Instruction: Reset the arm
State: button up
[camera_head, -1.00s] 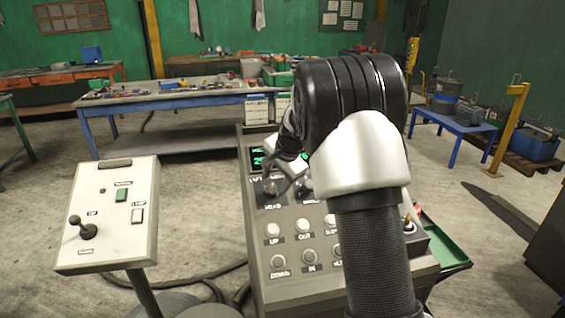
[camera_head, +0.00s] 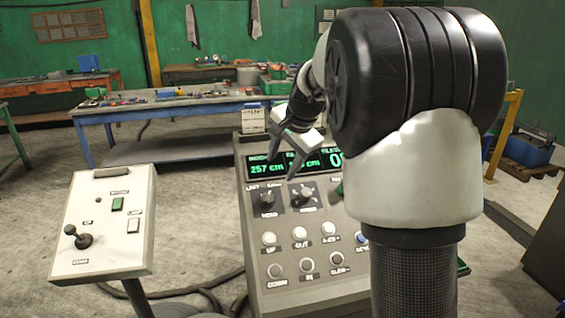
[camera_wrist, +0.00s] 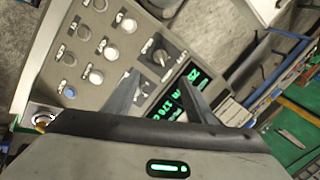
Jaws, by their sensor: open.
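My arm rises at the right of the head view, its elbow bent and its forearm reaching away over the grey control console (camera_head: 305,285). My gripper (camera_head: 282,167) is open and empty, its two fingers apart in front of the console's green-lit display (camera_head: 257,170). The fingers appear to be above the panel and clear of the two dark rotary knobs (camera_head: 268,202). In the wrist view the open fingers (camera_wrist: 160,76) show over the panel, with one knob (camera_wrist: 160,57) between and beyond them. My arm hides the console's right part.
A white pedestal panel (camera_head: 108,225) with a joystick and green button stands to the left. A blue workbench (camera_head: 180,112) with clutter stands behind the console. A green tray (camera_wrist: 285,145) shows beside the console. Cables lie on the floor; open floor is at left.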

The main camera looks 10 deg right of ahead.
jog(key=s+a+r+n+p, duration=0.15)
jog(key=s+r+n, duration=0.25)
jog(key=s, duration=0.9)
jog(key=s+a+r+n+p, duration=0.1)
jog(key=s+a+r+n, duration=0.2)
jog(key=s, duration=0.9)
jog(key=s+d+f+n+h, duration=0.1)
jog(key=s+f+n, duration=0.2)
jog(key=s, duration=0.6)
jog(key=shift+s+d+n+h+p, duration=0.3)
jog(key=shift+d+n+p, duration=0.1)
jog(key=shift+n, duration=0.5)
